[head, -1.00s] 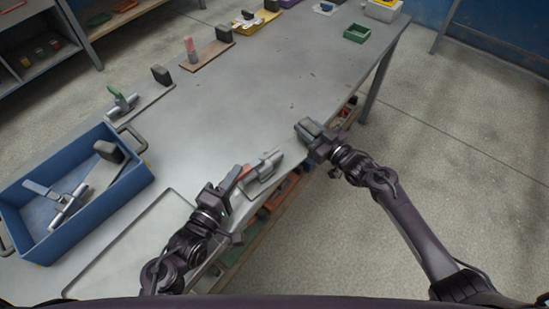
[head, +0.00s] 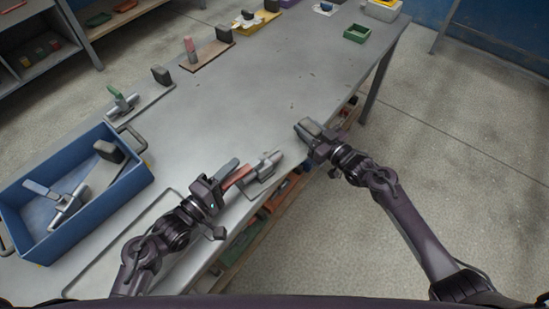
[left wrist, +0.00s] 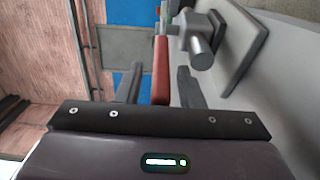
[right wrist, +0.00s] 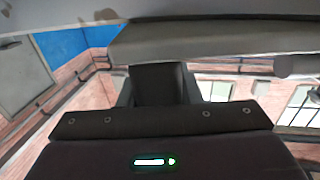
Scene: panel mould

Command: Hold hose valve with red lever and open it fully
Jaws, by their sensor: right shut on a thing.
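The hose valve (head: 266,163) is grey metal and lies near the table's front edge. Its red lever (head: 238,177) points left toward my left gripper (head: 226,176). In the left wrist view the red lever (left wrist: 161,70) lies between my left gripper's fingers, with a gap on both sides, so the gripper is open around it. My right gripper (head: 306,130) is at the table edge to the right of the valve. In the right wrist view it is shut on a dark block (right wrist: 158,82) beneath a grey plate (right wrist: 215,38). The block's link to the valve is hard to see.
A blue bin (head: 140,182) with a blue-lever valve (head: 68,203) stands on the left. A green-lever valve (head: 122,100) and a red-topped item (head: 191,48) stand along the far side. A green tray (head: 357,34) is at the far end. The table middle is clear.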

